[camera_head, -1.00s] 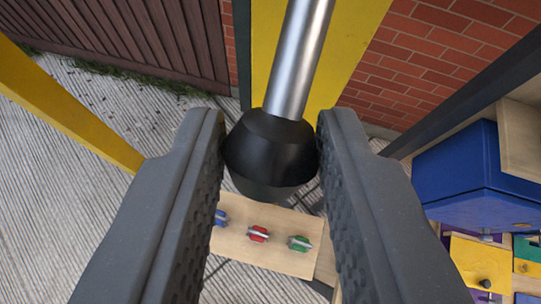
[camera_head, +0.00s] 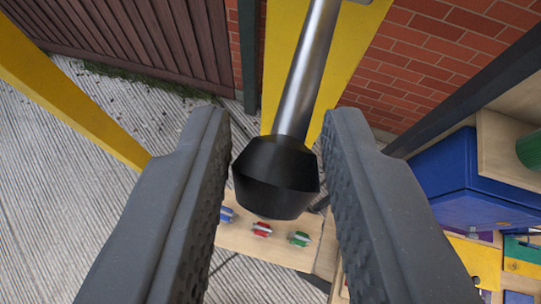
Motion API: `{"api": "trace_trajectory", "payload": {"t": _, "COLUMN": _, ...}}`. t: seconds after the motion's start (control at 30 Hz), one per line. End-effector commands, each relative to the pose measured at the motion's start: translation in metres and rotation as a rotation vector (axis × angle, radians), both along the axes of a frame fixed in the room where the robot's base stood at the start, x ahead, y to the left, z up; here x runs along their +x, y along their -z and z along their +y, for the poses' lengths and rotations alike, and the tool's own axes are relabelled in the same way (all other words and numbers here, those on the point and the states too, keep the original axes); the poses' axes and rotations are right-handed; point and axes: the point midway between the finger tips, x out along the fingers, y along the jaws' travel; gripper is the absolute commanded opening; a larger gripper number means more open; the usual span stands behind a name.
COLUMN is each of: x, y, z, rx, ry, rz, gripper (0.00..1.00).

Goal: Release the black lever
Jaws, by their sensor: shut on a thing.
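The black lever is a faceted black knob (camera_head: 276,177) on a silver metal rod (camera_head: 308,70) that runs up to the top of the camera view. My gripper (camera_head: 277,155) has its two dark grey textured fingers on either side of the knob and is shut on it. The right finger is against the knob's side. On the left a very thin gap seems to show between finger and knob. The knob's lower end sits between the finger pads, and the rod leans slightly to the right.
A wooden board (camera_head: 252,241) with small blue, red and green pieces lies below the knob. A blue box (camera_head: 440,180) and wooden shelving stand at right. A yellow post (camera_head: 75,95) crosses at left. A brick wall (camera_head: 440,50) stands behind.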

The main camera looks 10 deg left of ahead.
Motion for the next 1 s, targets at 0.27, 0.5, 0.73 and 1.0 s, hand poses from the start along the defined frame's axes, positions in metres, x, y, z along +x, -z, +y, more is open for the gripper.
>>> {"api": "trace_trajectory", "payload": {"t": 0.27, "x": 0.0002, "y": -0.0105, "z": -0.0035, "rx": 0.0, "ry": 0.006, "rz": -0.007, "gripper": 0.0}}
{"api": "trace_trajectory", "payload": {"t": 0.5, "x": 0.0005, "y": -0.0102, "z": -0.0048, "rx": 0.0, "ry": 0.007, "rz": -0.005, "gripper": 0.0}}
{"api": "trace_trajectory", "payload": {"t": 0.73, "x": 0.0008, "y": -0.0096, "z": -0.0055, "rx": 0.0, "ry": 0.009, "rz": -0.004, "gripper": 0.0}}
{"api": "trace_trajectory", "payload": {"t": 1.0, "x": 0.0007, "y": -0.0084, "z": -0.0037, "rx": 0.0, "ry": 0.006, "rz": 0.0, "gripper": 0.48}}
